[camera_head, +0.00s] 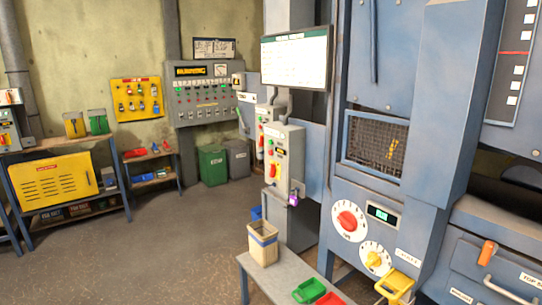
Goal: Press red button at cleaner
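A large blue machine (385,20) fills the right side; I cannot read any label naming it the cleaner. Its lower front has a white dial with a red knob (348,220), a white dial with a yellow knob (374,259) and a small lit display (382,215). A grey control box (290,135) on the post left of it carries small coloured lights and a red part (273,170). At this size I cannot tell which red part is the button. My gripper is not in view.
A grey bench (255,283) with a beige bin (263,243), a green tray (309,291) and a red tray (330,299) stands before the machine. A wall panel (205,95) is behind. The floor (150,260) at left is open.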

